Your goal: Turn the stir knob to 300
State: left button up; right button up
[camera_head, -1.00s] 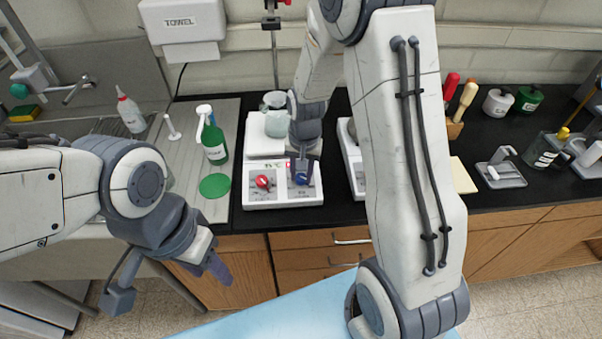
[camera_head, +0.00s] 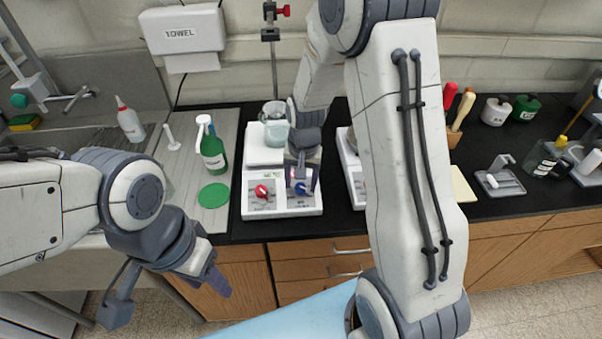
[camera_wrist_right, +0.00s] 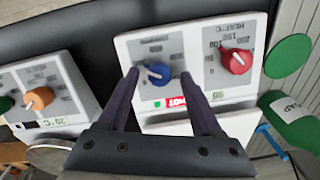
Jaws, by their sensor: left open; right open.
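The white hotplate stirrer (camera_head: 282,210) stands on the black bench, with a red heat knob (camera_head: 262,191) on its left and a blue stir knob (camera_head: 301,188) on its right. In the right wrist view the blue knob (camera_wrist_right: 159,73) has a pale pointer, and the red knob (camera_wrist_right: 236,61) is beside it. My right gripper (camera_head: 302,188) is open at the blue knob. In the wrist view its fingers (camera_wrist_right: 160,72) stand on both sides of the knob with gaps. My left gripper (camera_head: 218,285) is open and empty in front of the bench.
A beaker (camera_head: 275,125) stands on the hotplate. A green soap bottle (camera_head: 212,152) and green disc (camera_head: 213,195) are to its left. A second stirrer (camera_wrist_right: 45,95) with orange and green knobs is close by on the other side. A towel dispenser (camera_head: 182,32) hangs behind.

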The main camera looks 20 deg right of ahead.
aim_at(302, 188)
notch_tip(302, 188, up, 10)
jog(key=b, duration=0.1)
jog(key=shift+s, duration=0.35)
jog(key=shift+d, duration=0.1)
